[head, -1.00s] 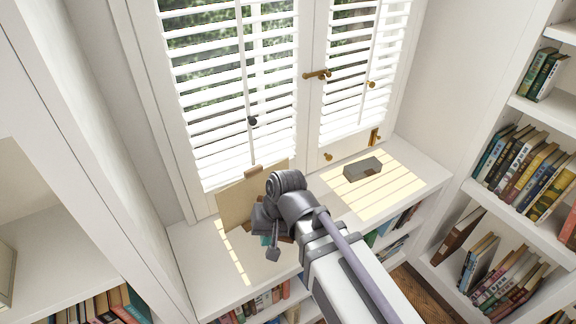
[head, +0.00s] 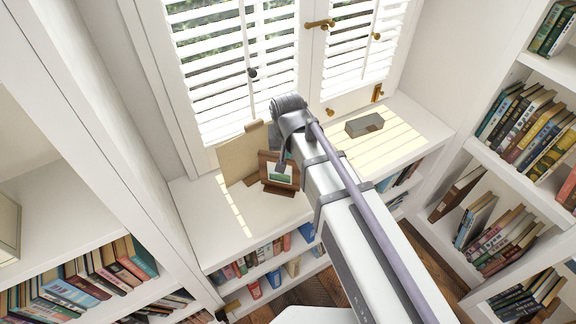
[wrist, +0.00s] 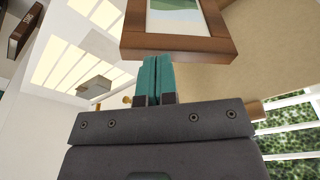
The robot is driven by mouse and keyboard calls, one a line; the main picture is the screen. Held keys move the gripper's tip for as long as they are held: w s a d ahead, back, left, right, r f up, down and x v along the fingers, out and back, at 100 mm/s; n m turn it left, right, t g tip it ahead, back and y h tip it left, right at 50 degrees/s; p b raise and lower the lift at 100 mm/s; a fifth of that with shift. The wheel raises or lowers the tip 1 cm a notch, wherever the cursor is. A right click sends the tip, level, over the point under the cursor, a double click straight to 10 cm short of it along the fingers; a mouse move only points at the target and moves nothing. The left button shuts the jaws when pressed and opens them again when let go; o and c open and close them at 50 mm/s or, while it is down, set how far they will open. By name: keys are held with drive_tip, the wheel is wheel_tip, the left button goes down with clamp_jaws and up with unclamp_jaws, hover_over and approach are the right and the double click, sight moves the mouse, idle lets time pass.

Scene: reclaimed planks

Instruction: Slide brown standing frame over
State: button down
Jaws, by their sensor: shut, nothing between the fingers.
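The brown standing frame (head: 278,172) stands upright on the white window ledge and holds a small landscape picture. In the wrist view its wooden border (wrist: 178,46) fills the top middle. My gripper (wrist: 158,60) has teal fingers pressed together with nothing between them. The fingertips are right by the frame's border in the wrist view; I cannot tell whether they touch it. In the head view my wrist and arm hide most of the fingers, which are at the right side of the frame.
A tan clipboard (head: 240,155) leans at the window just behind the frame. A grey box (head: 364,124) sits on the ledge to the right, in a sunlit patch. The ledge (head: 215,208) is bare left of the frame. Bookshelves (head: 530,130) stand at the right.

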drive_tip(key=shift+w+f+b, duration=0.8)
drive_tip(key=shift+f+b, duration=0.05)
drive_tip(key=shift+s+r, duration=0.2)
drive_tip(key=shift+s, duration=0.15)
drive_tip(key=shift+f, duration=0.1)
drive_tip(key=s, duration=0.5)
drive_tip(key=shift+s+d, duration=0.35)
drive_tip(key=shift+s, duration=0.05)
